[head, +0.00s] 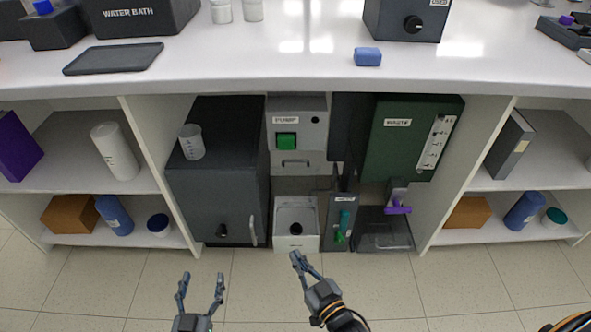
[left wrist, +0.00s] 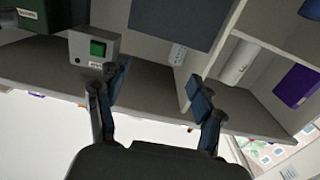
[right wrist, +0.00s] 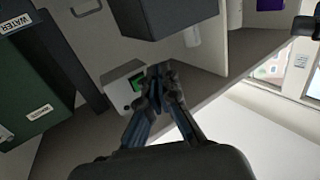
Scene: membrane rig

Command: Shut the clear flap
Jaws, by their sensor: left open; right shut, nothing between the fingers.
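I cannot make out the clear flap for certain in any view. The grey pump unit (head: 313,128) with a green button (head: 286,141) stands under the counter, with a bar handle below the button. Below it is a pale open-topped box (head: 283,238) with a dark knob. My left gripper (head: 201,281) is open and empty, low in front of the dark cabinet. My right gripper (head: 297,257) is shut and empty, low in front of the pale box. In the right wrist view its fingers (right wrist: 160,78) hide part of the pump unit (right wrist: 120,77).
A dark cabinet (head: 217,200) with a beaker (head: 191,142) on top stands left of the pump. A green waste tank (head: 405,150), a narrow valve panel (head: 338,215) and a purple valve handle (head: 398,205) are on the right. The floor in front is clear.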

